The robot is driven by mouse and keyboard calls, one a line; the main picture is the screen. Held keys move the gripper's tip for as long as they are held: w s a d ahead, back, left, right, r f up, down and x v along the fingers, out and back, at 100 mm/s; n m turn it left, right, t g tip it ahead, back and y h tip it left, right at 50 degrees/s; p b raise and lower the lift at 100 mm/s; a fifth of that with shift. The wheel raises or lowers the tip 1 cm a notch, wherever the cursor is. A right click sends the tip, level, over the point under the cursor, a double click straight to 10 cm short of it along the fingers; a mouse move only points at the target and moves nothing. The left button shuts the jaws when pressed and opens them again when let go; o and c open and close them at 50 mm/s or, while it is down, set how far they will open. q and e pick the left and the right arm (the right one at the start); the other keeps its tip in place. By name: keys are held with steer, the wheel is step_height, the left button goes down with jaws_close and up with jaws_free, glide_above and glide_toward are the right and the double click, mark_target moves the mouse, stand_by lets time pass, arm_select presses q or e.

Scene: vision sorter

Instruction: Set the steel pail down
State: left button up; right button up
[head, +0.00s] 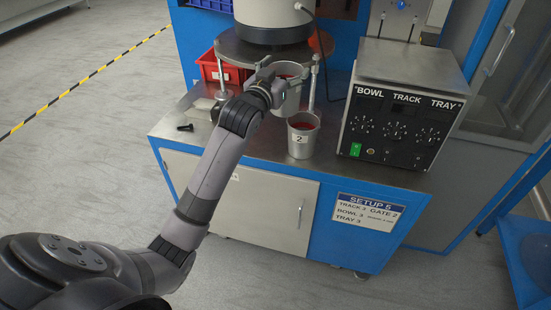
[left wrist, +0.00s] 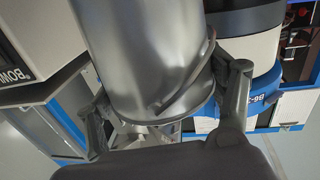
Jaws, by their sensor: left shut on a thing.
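A steel pail (head: 291,98) is between the fingers of my left gripper (head: 278,84) in the head view, below the round plate of the machine. In the left wrist view the shiny pail (left wrist: 140,50) fills the upper middle, with a finger of my left gripper (left wrist: 165,112) on each side of it. The gripper is shut on it. My arm hides part of the pail in the head view. I cannot tell whether its base touches the bench top. My right gripper is not in view.
A second steel pail marked 2 (head: 303,143), with red contents, stands close in front on the bench top (head: 258,150). A control box (head: 394,115) is to the right. A red bin (head: 213,72) is at the back left, and a small black object (head: 185,128) lies at the left.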

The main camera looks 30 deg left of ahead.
arm_select(q)
steer(key=w+a+r+n+y+b, duration=0.1)
steer(key=a+r+b, duration=0.15)
steer(key=a, duration=0.25)
steer(key=w+a+r+n+y+b, duration=0.1)
steer(key=w+a+b, duration=0.15)
steer(key=a, duration=0.25)
step_height(320, 180, down, 19)
steer(key=b, duration=0.5)
steer(key=shift+s+f, duration=0.15)
steer(key=shift+s, duration=0.2)
steer(key=o, duration=1.5)
steer(key=shift+d+f, duration=0.1)
steer(key=shift+f, duration=0.15)
steer(key=o, duration=0.4)
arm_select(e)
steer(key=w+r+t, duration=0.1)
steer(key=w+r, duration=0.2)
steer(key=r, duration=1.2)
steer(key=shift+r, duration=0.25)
arm_select(q)
steer(key=shift+o, duration=0.2)
steer(key=shift+s, duration=0.1)
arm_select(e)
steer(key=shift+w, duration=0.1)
